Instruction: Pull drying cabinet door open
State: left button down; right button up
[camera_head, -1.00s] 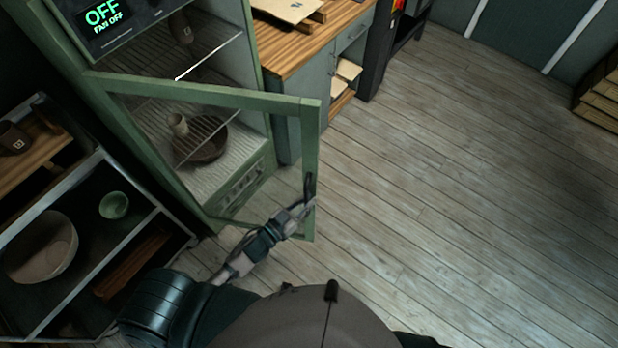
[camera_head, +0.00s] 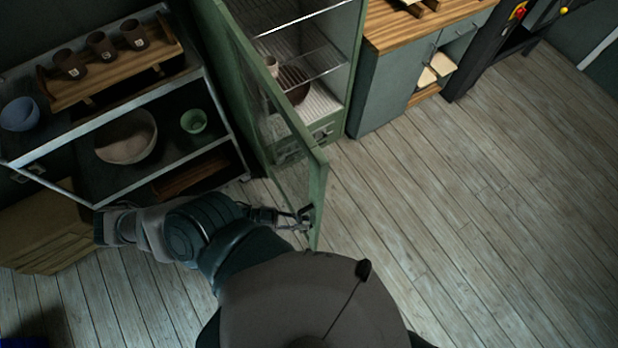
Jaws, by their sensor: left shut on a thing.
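The drying cabinet (camera_head: 352,65) is green, with wire shelves inside, and stands at the top middle. Its green-framed glass door (camera_head: 319,170) is swung open toward me and seen at a steep angle, so the shelves show past its edge. My left gripper (camera_head: 306,215) is shut at the free edge of the door, near its lower end, on what appears to be the door handle. The handle itself is mostly hidden by the fingers. A brown bowl (camera_head: 294,86) and a small light cup (camera_head: 271,66) stand inside the cabinet. My right gripper is out of view.
A shelf rack (camera_head: 222,110) with brown mugs (camera_head: 133,34), a cream bowl (camera_head: 127,137) and a green bowl (camera_head: 193,121) stands left of the door. A workbench (camera_head: 385,95) stands right of the cabinet. The wooden floor (camera_head: 470,210) at right is clear.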

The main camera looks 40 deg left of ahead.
pick_arm(q)
jog(key=shift+r, duration=0.2)
jog(key=c, duration=1.1)
grip_release()
jog(key=shift+a, duration=0.1)
jog(key=shift+c, duration=0.2)
jog(key=v, duration=1.2)
jog(key=shift+a+f, duration=0.2)
jog(key=shift+w, duration=0.1)
